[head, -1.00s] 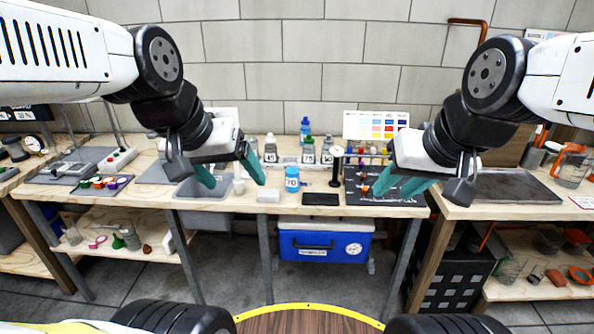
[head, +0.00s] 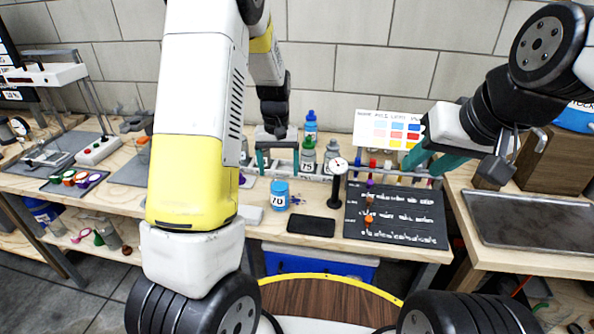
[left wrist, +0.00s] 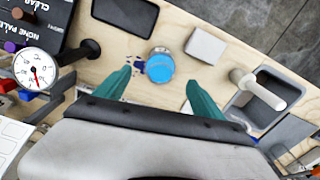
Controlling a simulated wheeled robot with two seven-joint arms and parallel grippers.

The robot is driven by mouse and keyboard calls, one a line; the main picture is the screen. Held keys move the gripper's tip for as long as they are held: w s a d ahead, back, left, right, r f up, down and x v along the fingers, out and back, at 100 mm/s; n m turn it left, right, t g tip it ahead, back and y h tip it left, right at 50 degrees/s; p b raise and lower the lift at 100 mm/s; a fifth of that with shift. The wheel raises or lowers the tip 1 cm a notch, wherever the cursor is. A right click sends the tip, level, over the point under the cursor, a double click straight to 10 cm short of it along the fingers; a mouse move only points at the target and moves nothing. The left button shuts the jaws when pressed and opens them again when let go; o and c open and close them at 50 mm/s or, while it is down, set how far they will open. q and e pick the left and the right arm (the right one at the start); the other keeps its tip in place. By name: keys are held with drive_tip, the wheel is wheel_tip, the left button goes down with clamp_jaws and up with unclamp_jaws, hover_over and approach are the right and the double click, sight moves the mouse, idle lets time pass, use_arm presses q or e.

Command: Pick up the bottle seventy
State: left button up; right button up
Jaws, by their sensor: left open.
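The bottle seventy (head: 279,194) is a small blue bottle with a white label reading 70, standing upright near the front edge of the wooden bench. In the left wrist view its round blue top (left wrist: 160,66) shows between and just beyond the fingertips. My left gripper (head: 278,166) is open and empty, behind and above the bottle in the head view; its teal fingers also show in the left wrist view (left wrist: 158,90). My right gripper (head: 428,166) hangs over the rack at the right, away from the bottle; its teal fingers appear apart.
A row of labelled bottles (head: 308,156) stands behind. A black board (head: 395,214) lies further right.

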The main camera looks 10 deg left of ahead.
sight(280, 189)
use_arm(q)
drive_tip(key=shift+w+f, duration=0.3)
drive_tip(key=shift+f, duration=0.6)
drive_tip(key=f, duration=0.6)
drive_tip(key=shift+s+f, duration=0.25)
drive_tip(key=shift+f, duration=0.05)
clamp_jaws()
